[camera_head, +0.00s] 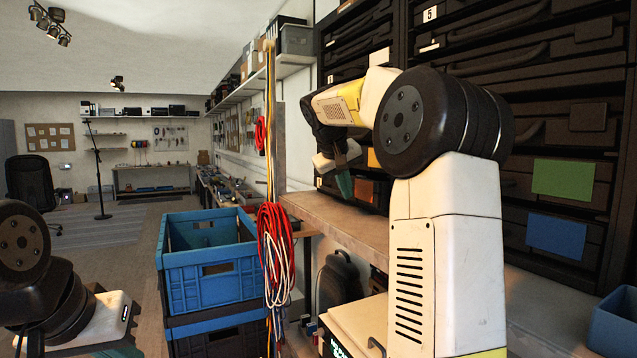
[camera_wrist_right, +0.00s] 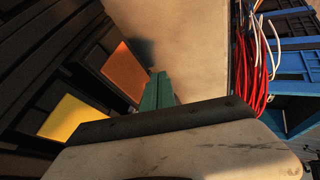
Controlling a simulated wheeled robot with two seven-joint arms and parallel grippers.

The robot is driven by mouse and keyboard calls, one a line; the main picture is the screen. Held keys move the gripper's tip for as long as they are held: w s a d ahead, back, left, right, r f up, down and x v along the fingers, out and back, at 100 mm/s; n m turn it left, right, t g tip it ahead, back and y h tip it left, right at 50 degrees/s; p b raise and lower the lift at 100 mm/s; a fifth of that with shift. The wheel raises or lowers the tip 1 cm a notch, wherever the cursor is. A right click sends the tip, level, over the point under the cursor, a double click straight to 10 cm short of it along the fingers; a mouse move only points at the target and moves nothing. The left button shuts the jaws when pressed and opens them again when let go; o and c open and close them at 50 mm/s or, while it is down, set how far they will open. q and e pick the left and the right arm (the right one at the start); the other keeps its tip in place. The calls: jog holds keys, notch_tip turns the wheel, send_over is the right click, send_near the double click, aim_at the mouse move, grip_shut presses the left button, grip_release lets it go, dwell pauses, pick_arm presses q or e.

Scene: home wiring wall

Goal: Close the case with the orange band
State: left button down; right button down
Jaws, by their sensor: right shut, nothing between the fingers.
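The case with the orange band is a dark case low on the rack; its orange patch (camera_head: 365,190) shows just right of my right gripper in the head view, partly behind my arm. In the right wrist view the orange patch (camera_wrist_right: 130,72) is to the left of the fingers. Whether its lid is open or shut is unclear. My right gripper (camera_head: 344,184) is shut and empty, its green fingers (camera_wrist_right: 158,88) together, beside the case over the bench top. My left arm is at the lower left; its gripper (camera_head: 122,352) is mostly cut off by the frame edge.
A yellow-banded case (camera_wrist_right: 72,118) is beside the orange one. Cases with green (camera_head: 563,180) and blue (camera_head: 556,236) patches are on the right. The bench top (camera_head: 335,220) looks clear near the gripper. Red and white cables (camera_head: 275,245) hang by blue crates (camera_head: 210,275).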

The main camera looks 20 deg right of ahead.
aim_at(362, 181)
jog(key=shift+w+d, duration=0.2)
jog(key=shift+d, duration=0.65)
jog(key=shift+d, duration=0.1)
jog(key=d, duration=0.4)
jog(key=shift+w, duration=0.4)
jog(key=shift+a, duration=0.3)
